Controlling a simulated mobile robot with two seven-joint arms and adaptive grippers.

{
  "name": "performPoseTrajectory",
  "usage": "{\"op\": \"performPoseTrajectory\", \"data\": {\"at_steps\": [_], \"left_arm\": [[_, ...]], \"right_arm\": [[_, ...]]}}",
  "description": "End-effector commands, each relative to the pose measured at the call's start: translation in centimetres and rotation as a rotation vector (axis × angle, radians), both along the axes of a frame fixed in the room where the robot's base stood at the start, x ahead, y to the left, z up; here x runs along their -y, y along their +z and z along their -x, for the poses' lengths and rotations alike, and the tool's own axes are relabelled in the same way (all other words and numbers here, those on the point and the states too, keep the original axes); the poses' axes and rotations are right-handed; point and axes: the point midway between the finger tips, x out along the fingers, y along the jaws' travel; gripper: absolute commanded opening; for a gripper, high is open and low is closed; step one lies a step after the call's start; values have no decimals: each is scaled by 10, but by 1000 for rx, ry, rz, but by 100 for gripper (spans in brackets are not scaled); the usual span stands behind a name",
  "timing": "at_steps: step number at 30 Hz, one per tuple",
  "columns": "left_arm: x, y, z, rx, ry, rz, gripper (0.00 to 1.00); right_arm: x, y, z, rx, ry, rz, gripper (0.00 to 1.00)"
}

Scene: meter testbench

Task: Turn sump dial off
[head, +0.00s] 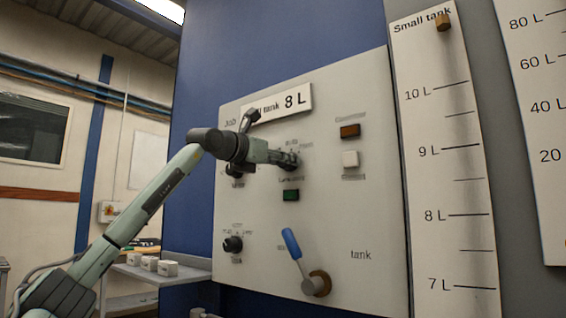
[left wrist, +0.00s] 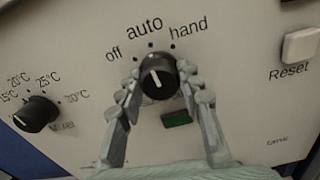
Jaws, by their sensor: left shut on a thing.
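The dial (left wrist: 158,76) is a round black knob on a pale panel, with the words off, auto and hand above it from left to right. Its white mark is short and seems to tilt up and slightly left; its exact setting is hard to tell. My left gripper (left wrist: 163,86) has one finger on each side of the dial and is shut on it. In the head view the left gripper (head: 289,160) reaches the panel from the left and hides most of the dial. My right gripper is not in view.
A black temperature knob (left wrist: 36,113) sits left of the dial. A green button (head: 290,196) is just below, and a white Reset button (head: 350,159) is to the right. A blue-handled lever (head: 292,244) stands out lower down. Another black knob (head: 233,244) is at lower left.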

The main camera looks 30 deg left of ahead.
Motion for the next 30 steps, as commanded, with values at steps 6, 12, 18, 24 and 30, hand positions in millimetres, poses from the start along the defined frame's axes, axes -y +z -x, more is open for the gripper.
{"op": "performPoseTrajectory", "data": {"at_steps": [6,12,18,24,30], "left_arm": [[0,-1,0,-12,0,160,6],[0,0,0,-25,-1,333,6],[0,0,0,-38,-1,491,6],[0,0,0,-47,1,608,6],[0,1,0,-51,0,680,6]], "right_arm": [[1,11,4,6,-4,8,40],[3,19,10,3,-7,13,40],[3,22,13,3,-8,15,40],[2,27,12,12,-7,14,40],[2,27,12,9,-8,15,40]]}}
